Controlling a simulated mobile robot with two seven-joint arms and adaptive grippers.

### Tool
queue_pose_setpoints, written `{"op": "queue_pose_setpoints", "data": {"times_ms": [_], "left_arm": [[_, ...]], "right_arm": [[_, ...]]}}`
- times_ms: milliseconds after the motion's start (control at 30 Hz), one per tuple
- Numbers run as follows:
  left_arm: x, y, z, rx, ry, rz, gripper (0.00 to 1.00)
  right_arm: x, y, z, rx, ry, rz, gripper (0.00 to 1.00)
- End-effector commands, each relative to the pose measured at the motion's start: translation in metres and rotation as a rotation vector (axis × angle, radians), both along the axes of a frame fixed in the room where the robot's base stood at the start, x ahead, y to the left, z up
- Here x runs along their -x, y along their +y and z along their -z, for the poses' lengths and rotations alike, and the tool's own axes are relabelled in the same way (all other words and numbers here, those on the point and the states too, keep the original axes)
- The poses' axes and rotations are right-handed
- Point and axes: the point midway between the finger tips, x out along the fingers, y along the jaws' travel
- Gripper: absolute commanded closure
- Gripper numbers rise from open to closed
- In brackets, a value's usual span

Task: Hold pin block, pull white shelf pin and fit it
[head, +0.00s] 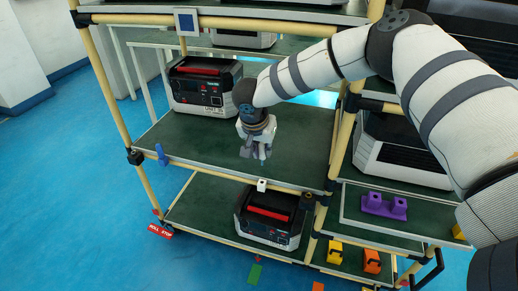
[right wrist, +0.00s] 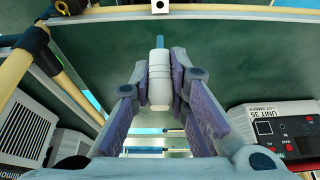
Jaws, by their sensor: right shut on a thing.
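My right gripper (head: 256,152) is shut on the white shelf pin (right wrist: 160,82), above the green middle shelf of the left rack. In the right wrist view the two fingers (right wrist: 160,90) clasp its white body from both sides, and its thin blue tip (right wrist: 160,42) sticks out beyond them. In the head view the pin is mostly hidden by the fingers. A purple block with two raised parts (head: 383,206), which looks like the pin block, sits on the small shelf at the right, apart from the gripper. My left gripper is not in view.
A small white socket (head: 262,185) is on the middle shelf's front edge. A blue piece (head: 161,154) stands at the shelf's left edge. A black power unit (head: 200,86) sits at the back left, another (head: 270,215) below. Yellow (head: 335,252) and orange (head: 372,261) blocks lie lower right.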

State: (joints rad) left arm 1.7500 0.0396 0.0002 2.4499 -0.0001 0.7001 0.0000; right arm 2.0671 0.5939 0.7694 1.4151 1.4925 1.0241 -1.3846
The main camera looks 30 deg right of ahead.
Motion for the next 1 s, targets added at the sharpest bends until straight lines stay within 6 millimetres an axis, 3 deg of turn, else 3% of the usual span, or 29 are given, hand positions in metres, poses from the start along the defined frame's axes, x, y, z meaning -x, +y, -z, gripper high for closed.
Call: {"op": "queue_pose_setpoints", "data": {"times_ms": [267,733,1000], "left_arm": [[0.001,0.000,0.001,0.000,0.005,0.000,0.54],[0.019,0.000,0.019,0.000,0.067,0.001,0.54],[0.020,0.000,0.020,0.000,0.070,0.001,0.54]], "right_arm": [[0.001,0.001,0.004,0.000,0.001,-0.002,1.00],[0.002,0.002,0.055,0.000,0.006,-0.003,1.00],[0.000,0.001,0.058,0.000,-0.001,-0.004,1.00]]}}
